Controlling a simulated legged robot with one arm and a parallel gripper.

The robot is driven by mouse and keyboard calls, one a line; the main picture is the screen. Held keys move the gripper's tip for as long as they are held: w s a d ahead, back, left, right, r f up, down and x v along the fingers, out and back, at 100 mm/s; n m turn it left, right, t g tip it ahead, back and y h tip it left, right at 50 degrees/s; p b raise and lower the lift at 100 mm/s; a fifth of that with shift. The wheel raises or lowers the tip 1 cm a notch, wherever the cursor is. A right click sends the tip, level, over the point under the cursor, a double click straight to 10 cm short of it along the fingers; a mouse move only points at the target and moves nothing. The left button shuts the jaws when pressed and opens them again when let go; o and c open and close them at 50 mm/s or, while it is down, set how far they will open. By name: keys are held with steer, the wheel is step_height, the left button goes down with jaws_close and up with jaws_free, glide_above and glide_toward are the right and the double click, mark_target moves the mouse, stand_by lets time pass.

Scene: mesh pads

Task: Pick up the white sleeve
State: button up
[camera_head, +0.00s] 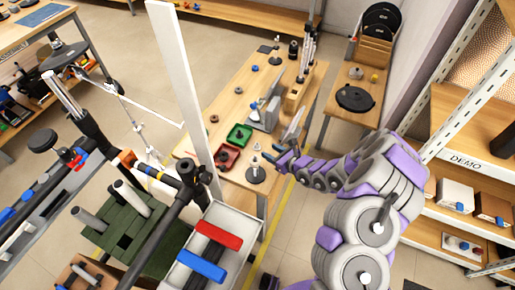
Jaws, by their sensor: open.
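A small white upright piece (255,163), which looks like the white sleeve, stands on a round black base (256,176) near the front right edge of the wooden table (232,190). It is too small to tell its exact shape. My gripper (277,153) is at the end of my purple and grey arm, just right of and a little beyond the white piece in the picture. The gripper is open, and I see nothing held in it. The gap between the gripper and the white piece looks small, but I cannot tell the depth.
A green tray (240,135) and a red tray (226,157) lie left of my gripper. A grey device (264,112) stands behind it. A tall white post (180,75) rises at left. A shelf (470,215) stands at right.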

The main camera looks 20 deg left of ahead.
mark_target(258, 145)
steer(key=b+x, duration=0.1)
steer(key=x, duration=0.4)
steer(key=shift+s+a, duration=0.15)
steer(key=shift+a, duration=0.05)
steer(key=b+x, duration=0.1)
steer(key=x, duration=0.2)
steer(key=shift+w+a+f, duration=0.1)
steer(key=shift+w+f, duration=0.2)
steer(key=shift+w+a, duration=0.15)
steer(key=shift+a, duration=0.2)
jaws_close()
